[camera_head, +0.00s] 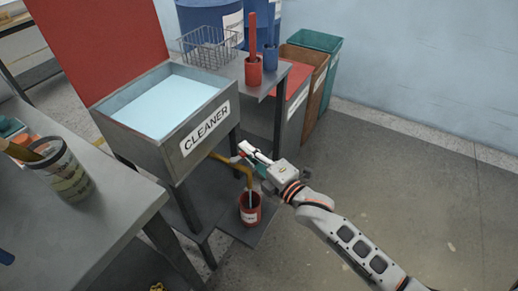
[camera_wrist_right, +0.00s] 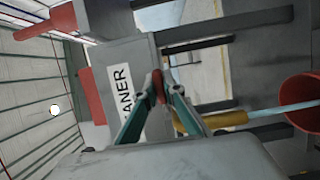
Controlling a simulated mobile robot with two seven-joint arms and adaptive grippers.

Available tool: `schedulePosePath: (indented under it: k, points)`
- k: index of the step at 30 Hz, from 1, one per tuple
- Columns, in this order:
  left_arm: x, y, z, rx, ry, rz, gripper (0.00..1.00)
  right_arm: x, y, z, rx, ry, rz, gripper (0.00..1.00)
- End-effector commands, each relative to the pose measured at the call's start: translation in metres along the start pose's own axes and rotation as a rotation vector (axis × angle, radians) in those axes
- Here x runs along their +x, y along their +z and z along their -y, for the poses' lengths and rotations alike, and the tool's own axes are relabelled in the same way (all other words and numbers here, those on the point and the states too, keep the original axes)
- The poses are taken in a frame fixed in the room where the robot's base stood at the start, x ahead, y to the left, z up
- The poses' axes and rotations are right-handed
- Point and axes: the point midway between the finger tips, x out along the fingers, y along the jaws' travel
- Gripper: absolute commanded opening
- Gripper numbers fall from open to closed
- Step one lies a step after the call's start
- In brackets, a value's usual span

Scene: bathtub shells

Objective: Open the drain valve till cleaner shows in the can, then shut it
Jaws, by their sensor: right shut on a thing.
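The grey tank labelled CLEANER (camera_head: 172,160) holds pale blue liquid and has its red lid (camera_head: 105,40) raised. A brass drain pipe (camera_head: 232,165) leaves the tank low on its right side and bends down. It also shows in the right wrist view (camera_wrist_right: 225,118). A pale blue stream (camera_wrist_right: 265,113) runs from the pipe's mouth into the red can (camera_head: 251,216). The level inside the can is hidden. My right gripper (camera_head: 245,151) is shut on the red valve handle (camera_wrist_right: 158,88) above the pipe. My left gripper is out of view.
The can stands on a low grey shelf (camera_head: 233,231). A wire basket (camera_head: 208,48) and a red pot (camera_head: 253,72) sit on a shelf behind the tank. Bins (camera_head: 310,62) line the wall. A workbench with a jar (camera_head: 62,170) stands at left. The floor at right is clear.

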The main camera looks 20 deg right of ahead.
Motion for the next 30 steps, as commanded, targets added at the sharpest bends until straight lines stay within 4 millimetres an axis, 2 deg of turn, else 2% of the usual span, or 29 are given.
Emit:
schedulePosePath:
  k: [1, 13, 30]
  points:
    - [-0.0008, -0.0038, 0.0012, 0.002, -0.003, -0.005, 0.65, 0.0001, -0.0029, -0.0047, 0.005, 0.005, 0.023, 0.00]
    - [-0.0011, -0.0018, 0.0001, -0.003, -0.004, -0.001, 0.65, -0.0070, -0.0045, -0.0003, 0.005, 0.001, 0.167, 0.00]
    - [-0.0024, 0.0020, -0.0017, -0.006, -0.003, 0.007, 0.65, -0.0089, -0.0044, 0.0012, 0.001, -0.001, 0.202, 0.00]
